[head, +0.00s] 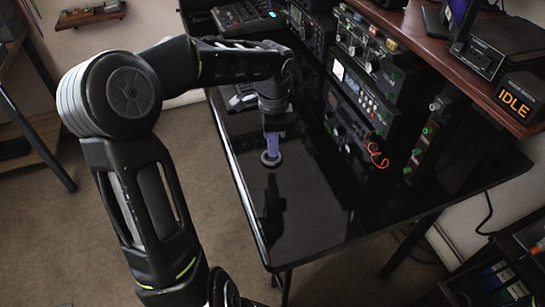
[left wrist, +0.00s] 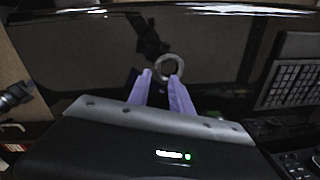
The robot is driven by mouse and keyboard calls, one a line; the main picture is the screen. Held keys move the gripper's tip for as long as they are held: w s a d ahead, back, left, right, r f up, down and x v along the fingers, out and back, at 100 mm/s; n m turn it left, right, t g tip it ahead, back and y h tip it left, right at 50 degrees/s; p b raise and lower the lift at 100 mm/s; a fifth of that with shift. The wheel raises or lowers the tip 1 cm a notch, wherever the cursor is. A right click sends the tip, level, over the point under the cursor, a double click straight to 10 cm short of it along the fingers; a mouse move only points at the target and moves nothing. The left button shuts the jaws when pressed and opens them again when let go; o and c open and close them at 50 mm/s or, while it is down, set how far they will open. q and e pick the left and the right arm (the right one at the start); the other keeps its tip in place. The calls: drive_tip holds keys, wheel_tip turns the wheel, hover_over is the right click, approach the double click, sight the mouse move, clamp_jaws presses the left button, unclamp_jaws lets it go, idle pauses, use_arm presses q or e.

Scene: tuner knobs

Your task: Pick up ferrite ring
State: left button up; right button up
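The ferrite ring (left wrist: 169,55) is a grey ring lying on the glossy black desk top. In the head view it shows as a small dark ring (head: 271,161) right below my left gripper (head: 270,153). In the left wrist view the purple fingers of my left gripper (left wrist: 161,76) are apart, with a gap between the tips. The ring is just beyond the fingertips, a little right of the middle of the gap. The right fingertip overlaps its near edge in the picture. I cannot tell whether they touch. My right gripper is not in view.
A keyboard (left wrist: 292,80) lies to the right in the wrist view. The black desk top (head: 300,215) toward its near end is clear. A shelf carries an "IDLE" sign (head: 516,103).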

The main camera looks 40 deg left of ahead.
sight(272, 162)
use_arm(q)
drive_tip(key=shift+f, duration=0.45)
drive_tip(key=shift+f, duration=0.1)
wheel_tip(272, 162, down, 5)
drive_tip(key=shift+c, duration=0.5)
clamp_jaws()
idle(0.5)
